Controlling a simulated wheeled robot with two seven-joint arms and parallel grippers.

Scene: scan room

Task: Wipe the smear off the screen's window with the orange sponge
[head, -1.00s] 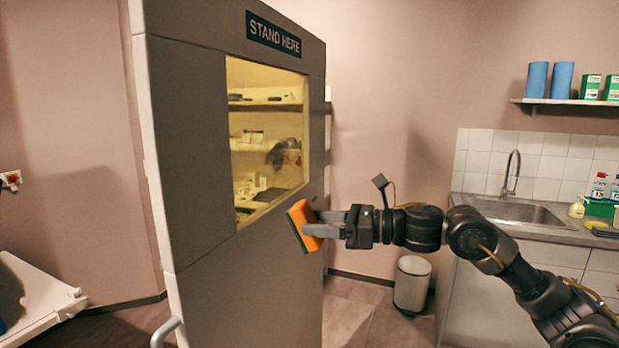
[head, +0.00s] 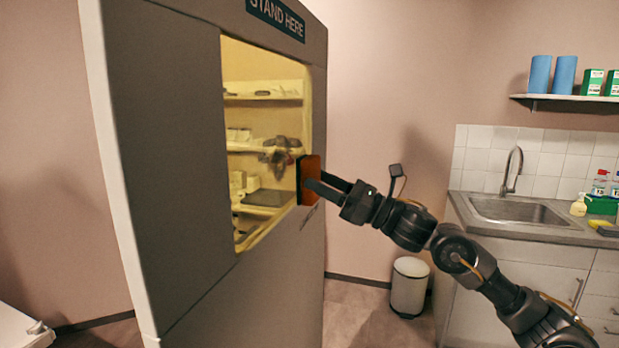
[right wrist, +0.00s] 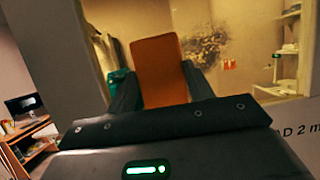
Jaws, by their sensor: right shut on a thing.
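The grey screen (head: 170,150) stands on the left with a yellowish window (head: 262,62) in its face. A dark smudgy smear (head: 282,157) is on the window's right part, and it also shows in the right wrist view (right wrist: 203,50). My right gripper (head: 318,184) is shut on the orange sponge (head: 311,168), which also shows between its fingers in the right wrist view (right wrist: 160,68). The sponge is at the window's right edge, just right of and below the smear, its dark side towards the pane. I cannot tell whether it touches. My left gripper is out of view.
Shelves with items show through the window. A sink (head: 515,211) and counter stand at the right, with bottles in a green caddy (head: 600,205). A white bin (head: 410,286) stands on the floor behind my right arm. A wall shelf (head: 575,102) holds blue rolls and green boxes.

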